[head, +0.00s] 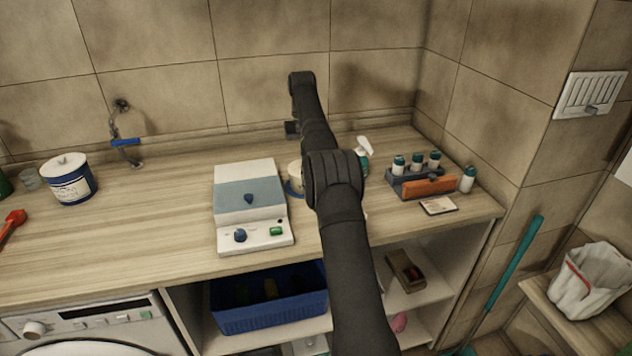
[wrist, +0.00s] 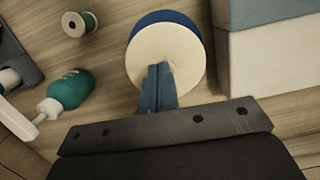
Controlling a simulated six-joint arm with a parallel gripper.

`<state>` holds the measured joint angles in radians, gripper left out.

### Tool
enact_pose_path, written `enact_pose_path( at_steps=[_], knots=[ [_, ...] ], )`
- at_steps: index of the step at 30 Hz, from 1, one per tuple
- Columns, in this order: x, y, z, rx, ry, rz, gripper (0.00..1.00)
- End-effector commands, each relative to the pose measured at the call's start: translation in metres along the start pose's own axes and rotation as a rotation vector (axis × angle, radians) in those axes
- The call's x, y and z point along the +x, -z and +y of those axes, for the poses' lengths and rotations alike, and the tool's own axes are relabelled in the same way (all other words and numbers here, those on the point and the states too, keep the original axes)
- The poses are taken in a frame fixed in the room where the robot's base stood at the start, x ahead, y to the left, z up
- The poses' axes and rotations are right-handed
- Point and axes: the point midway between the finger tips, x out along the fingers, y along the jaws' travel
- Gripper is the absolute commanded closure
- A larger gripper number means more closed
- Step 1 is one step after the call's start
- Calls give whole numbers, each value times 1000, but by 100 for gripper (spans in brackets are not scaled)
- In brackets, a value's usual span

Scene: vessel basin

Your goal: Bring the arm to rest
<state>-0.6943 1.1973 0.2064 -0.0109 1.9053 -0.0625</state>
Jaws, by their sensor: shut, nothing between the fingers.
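My arm reaches up from the bottom of the head view and bends over the wooden worktop (head: 150,230). My gripper (wrist: 159,70) shows in the wrist view with its two blue fingers together and nothing between them. The fingers appear in front of a round cream-topped object with a blue edge (wrist: 180,50); I cannot tell whether they touch it. In the head view the same round object (head: 295,175) is partly hidden behind my arm, and the gripper's fingertips are hidden there.
A white and blue device (head: 250,205) stands left of the arm. The left worktop has free room.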

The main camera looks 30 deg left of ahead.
Motion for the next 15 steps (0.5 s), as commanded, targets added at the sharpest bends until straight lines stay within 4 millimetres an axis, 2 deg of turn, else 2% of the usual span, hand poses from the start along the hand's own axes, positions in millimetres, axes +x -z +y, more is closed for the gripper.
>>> enact_pose_path(
  at_steps=[1,8,15],
  knots=[
    [9,2,0,-1,1,-8,100],
    [9,2,0,-1,1,-9,100],
    [-5,0,0,-1,1,-6,100]
  ],
)
